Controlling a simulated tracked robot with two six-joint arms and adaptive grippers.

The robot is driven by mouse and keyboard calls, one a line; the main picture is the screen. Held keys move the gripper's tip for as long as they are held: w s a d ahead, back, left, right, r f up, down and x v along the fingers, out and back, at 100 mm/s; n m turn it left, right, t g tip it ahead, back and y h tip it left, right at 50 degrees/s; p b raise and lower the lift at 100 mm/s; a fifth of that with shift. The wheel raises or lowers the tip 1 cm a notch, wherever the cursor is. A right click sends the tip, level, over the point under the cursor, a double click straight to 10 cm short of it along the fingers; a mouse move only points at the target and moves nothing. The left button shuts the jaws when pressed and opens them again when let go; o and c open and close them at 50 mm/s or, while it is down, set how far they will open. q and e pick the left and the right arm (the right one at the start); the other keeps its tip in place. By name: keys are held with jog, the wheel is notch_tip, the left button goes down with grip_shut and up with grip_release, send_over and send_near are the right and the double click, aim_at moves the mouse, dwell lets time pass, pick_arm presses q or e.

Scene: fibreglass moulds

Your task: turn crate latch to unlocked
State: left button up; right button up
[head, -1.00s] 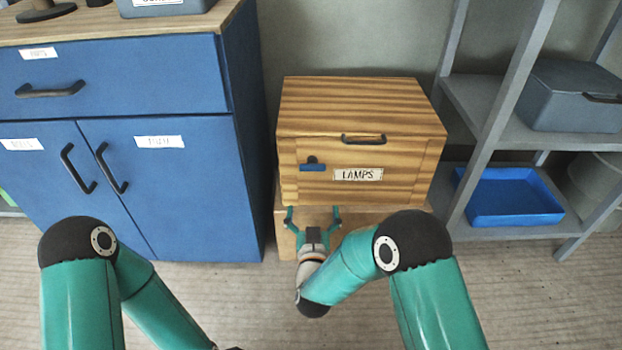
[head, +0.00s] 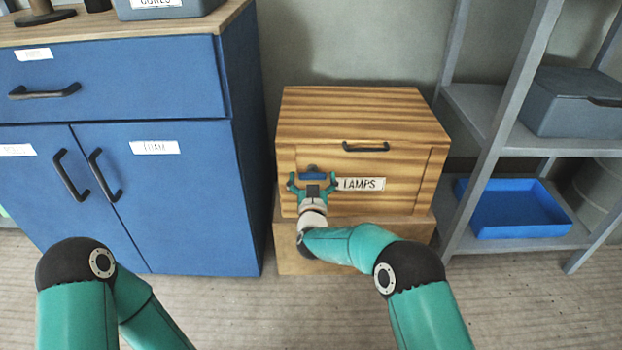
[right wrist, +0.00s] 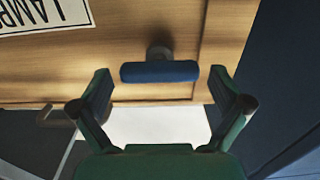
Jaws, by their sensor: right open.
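The wooden crate (head: 360,125) has a front label reading LAMPS. Its latch (head: 313,170) is a blue bar on a dark pivot, left of the label, and lies level. My right gripper (head: 313,183) is open in front of the latch, with one finger at each side of the bar. In the right wrist view the blue latch bar (right wrist: 160,72) lies crosswise between the open fingertips, with a gap at both ends. The gripper partly hides the latch in the head view. My left arm shows at lower left, but its gripper is out of view.
The crate stands on a low wooden base (head: 410,232). A dark handle (head: 366,148) sits above the label. A blue cabinet (head: 190,190) stands close on the left. A grey shelf with a blue tray (head: 515,222) stands on the right.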

jog(key=shift+w, duration=0.6)
jog(key=shift+c, duration=0.2)
